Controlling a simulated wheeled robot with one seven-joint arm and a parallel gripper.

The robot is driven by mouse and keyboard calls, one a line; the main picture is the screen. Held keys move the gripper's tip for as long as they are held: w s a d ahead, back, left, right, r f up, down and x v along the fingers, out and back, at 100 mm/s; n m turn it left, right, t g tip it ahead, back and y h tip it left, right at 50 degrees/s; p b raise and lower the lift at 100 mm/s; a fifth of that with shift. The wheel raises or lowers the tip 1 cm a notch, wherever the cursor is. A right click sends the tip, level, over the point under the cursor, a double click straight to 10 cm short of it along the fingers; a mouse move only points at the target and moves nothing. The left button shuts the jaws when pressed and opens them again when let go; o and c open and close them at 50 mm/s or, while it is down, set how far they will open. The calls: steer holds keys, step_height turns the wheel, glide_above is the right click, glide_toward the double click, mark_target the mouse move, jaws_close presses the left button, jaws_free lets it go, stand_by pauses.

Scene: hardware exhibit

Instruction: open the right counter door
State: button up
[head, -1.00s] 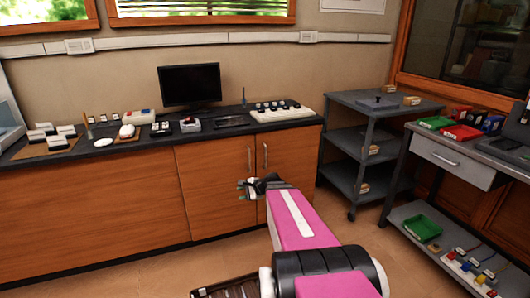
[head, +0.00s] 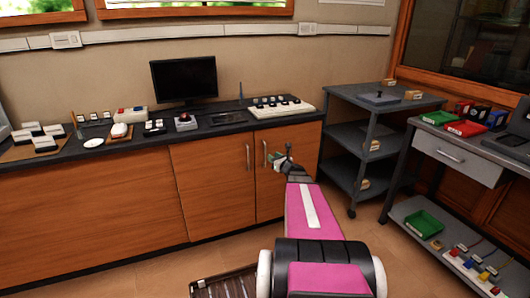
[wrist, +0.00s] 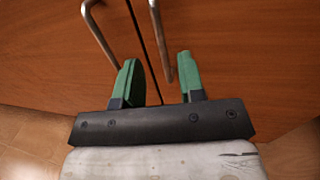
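The right counter door (head: 270,196) is a wooden panel that stands closed, with a vertical metal handle (head: 264,153) near its left edge. My gripper (head: 279,157) is in front of this door, close to the handle. In the wrist view, my gripper (wrist: 157,65) has its two green fingers apart. The lower end of the right door's handle (wrist: 160,40) shows between the fingers, nearer the right one. I cannot tell whether it touches a finger. The left door's handle (wrist: 100,32) runs behind the left finger, outside the gap.
The left door (head: 212,190) is closed beside it. The black countertop (head: 60,146) holds a monitor (head: 184,80) and small devices. A grey shelf cart (head: 366,140) stands right of the counter, and a grey workbench (head: 425,135) is farther right. Floor is open before the counter.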

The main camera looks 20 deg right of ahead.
steer(key=x, duration=0.8)
steer(key=shift+w+a, duration=0.1)
steer(key=shift+w, duration=0.1)
steer(key=shift+c, duration=0.3)
steer(key=shift+s, duration=0.1)
jaws_close()
